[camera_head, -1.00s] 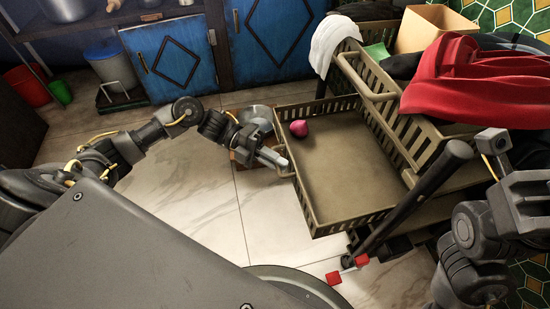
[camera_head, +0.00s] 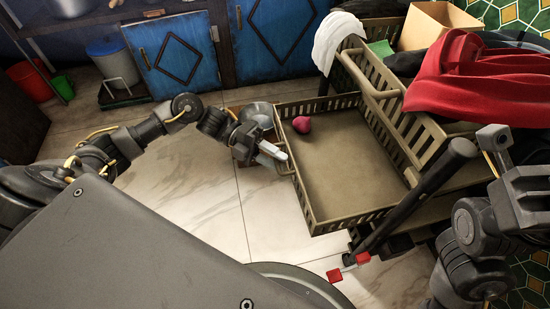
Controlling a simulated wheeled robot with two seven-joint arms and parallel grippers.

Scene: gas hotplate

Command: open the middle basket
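The middle basket (camera_head: 345,222) is a tan slatted drawer, pulled out from the cart towards the left. A small dark-pink round item (camera_head: 302,124) lies inside near its far left corner. My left gripper (camera_head: 271,154) is at the basket's left side, beside the handle (camera_head: 285,167). Its two pale fingers show a small gap between them and look open. The fingertips are at or close to the handle; contact is not clear.
The upper basket (camera_head: 378,92) holds a red cloth (camera_head: 465,80), and a white cloth (camera_head: 338,38) hangs over it. Blue cabinets (camera_head: 170,55) stand behind.

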